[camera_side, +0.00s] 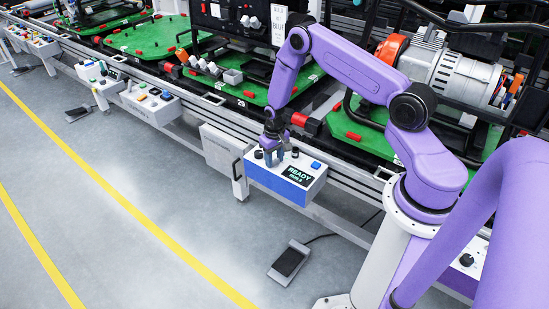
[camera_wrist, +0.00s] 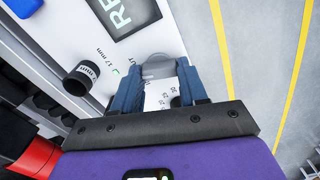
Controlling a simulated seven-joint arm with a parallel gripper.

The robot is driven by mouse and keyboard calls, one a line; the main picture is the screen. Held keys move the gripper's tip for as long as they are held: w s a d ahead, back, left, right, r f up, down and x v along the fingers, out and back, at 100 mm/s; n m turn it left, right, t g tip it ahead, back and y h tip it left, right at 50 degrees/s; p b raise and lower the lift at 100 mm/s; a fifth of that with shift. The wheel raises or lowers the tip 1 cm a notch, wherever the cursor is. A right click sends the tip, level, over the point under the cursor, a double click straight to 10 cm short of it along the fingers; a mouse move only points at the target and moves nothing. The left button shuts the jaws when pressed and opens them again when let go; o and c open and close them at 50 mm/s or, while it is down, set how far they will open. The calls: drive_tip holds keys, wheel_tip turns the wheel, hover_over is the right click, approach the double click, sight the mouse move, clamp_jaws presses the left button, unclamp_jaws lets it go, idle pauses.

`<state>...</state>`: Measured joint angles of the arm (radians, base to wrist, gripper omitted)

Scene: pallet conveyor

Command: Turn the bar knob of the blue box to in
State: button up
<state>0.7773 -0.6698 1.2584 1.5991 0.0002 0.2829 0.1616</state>
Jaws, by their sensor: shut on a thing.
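The blue box (camera_side: 270,180) has a white top and a blue front. Its dark display (camera_side: 298,176) reads READY, with a smaller second line. In the wrist view, part of the display (camera_wrist: 125,14) shows at the top. My gripper (camera_side: 272,156) points down over the left part of the box top. Its blue fingers (camera_wrist: 157,84) are shut on a grey knob (camera_wrist: 158,66), seen from above as a rounded shape and partly hidden by them. Scale marks lie between the fingers. I cannot read which mark the knob points at.
A black round knob (camera_wrist: 78,80) marked "mm" stands beside my gripper, near a "17 mm" label. A blue button (camera_side: 316,165) is at the box's right. Behind runs the conveyor with green pallets (camera_side: 345,128). A foot pedal (camera_side: 289,262) lies on the floor.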

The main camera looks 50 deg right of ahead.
sight(274, 161)
drive_tip(key=n, duration=0.4)
drive_tip(key=shift+s+n, duration=0.1)
drive_tip(key=shift+n, duration=0.2)
drive_tip(key=n, duration=0.4)
drive_tip(key=shift+n, duration=0.3)
drive_tip(key=o, duration=1.1)
drive_tip(key=shift+c, duration=0.2)
wheel_tip(274, 161, up, 17)
drive_tip(key=shift+r, duration=0.2)
drive_tip(key=shift+a, duration=0.1)
